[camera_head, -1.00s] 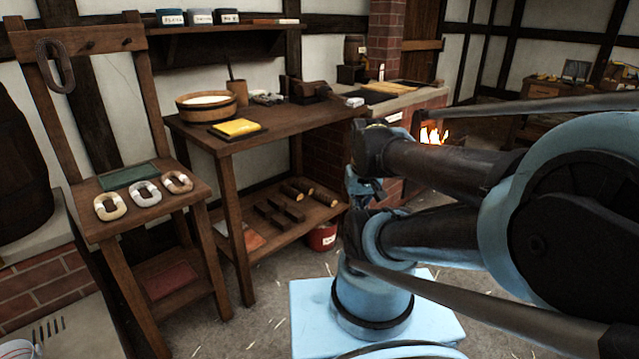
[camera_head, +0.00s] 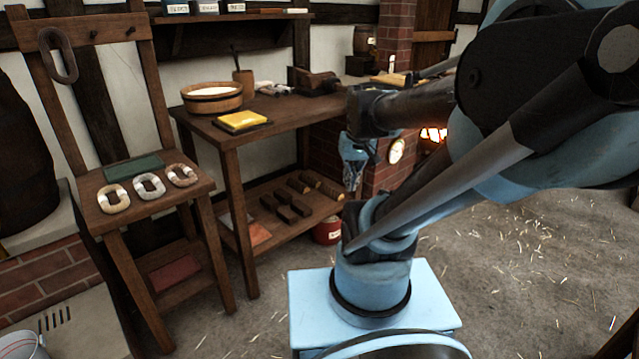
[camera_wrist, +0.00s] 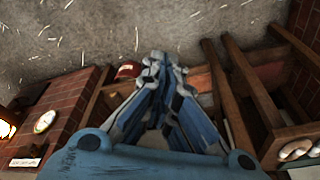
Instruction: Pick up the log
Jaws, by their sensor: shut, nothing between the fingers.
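Several short brown logs (camera_head: 330,190) lie side by side at the right end of the workbench's lower shelf (camera_head: 262,208) in the head view. I cannot tell which one is the task's log. My gripper (camera_head: 353,187) hangs to the right of the shelf end, pointing down and apart from the logs. In the wrist view, my gripper (camera_wrist: 158,60) has its blue fingers closed together with nothing between them. The logs do not show clearly in the wrist view.
Dark blocks (camera_head: 285,208) lie left of the logs. A red bucket (camera_head: 327,231) stands on the floor by the shelf's right end. The workbench top (camera_head: 215,133) overhangs the shelf. A chair-like rack (camera_head: 155,218) stands left; a lit hearth (camera_head: 434,134) is behind my arm.

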